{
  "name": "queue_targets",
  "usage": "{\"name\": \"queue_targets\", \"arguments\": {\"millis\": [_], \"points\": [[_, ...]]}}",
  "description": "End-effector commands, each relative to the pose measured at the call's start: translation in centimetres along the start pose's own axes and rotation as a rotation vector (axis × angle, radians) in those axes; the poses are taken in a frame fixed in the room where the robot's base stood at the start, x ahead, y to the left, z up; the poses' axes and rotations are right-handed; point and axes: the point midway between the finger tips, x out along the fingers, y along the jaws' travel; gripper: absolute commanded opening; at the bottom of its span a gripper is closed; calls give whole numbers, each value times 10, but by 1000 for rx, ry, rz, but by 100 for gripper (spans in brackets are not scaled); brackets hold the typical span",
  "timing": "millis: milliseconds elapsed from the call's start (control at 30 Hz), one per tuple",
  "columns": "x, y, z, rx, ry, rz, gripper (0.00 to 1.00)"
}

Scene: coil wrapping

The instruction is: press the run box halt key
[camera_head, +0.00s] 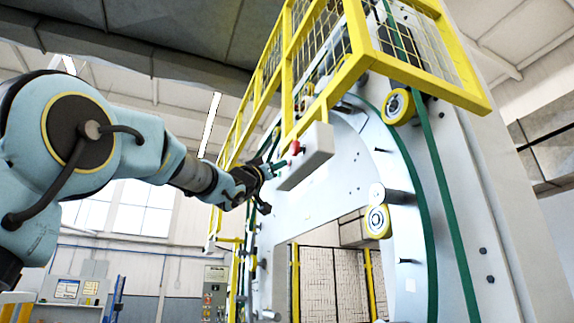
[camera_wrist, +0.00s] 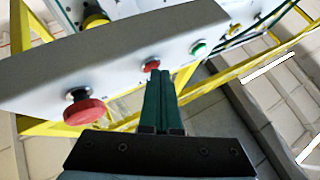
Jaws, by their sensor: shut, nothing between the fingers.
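The run box (camera_head: 314,158) is a pale grey box on the machine frame below the yellow guard; it fills the upper left of the wrist view (camera_wrist: 110,62). Its face carries a large red mushroom button (camera_wrist: 84,109), a small red key (camera_wrist: 151,65) in the middle and a green key (camera_wrist: 198,48). The small red key looks like the halt key; no label is legible. My gripper (camera_wrist: 161,73) is shut and empty, its dark green fingertips right at the small red key. Whether they touch it I cannot tell. In the head view my gripper (camera_head: 280,165) is beside the box.
The yellow mesh guard (camera_head: 352,70) overhangs the box. The large pale ring machine (camera_head: 398,170) with yellow rollers (camera_head: 377,221) stands behind and to the right. A grey control cabinet (camera_head: 214,292) stands farther back. Open air lies left of the box, around my arm.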

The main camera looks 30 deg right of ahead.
Motion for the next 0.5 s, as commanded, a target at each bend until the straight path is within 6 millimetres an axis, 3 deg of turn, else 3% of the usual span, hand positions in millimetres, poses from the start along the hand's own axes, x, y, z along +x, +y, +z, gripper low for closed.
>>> {"name": "queue_targets", "arguments": {"millis": [500], "points": [[-5, -3, -2, 1, -2, 0, 0]]}}
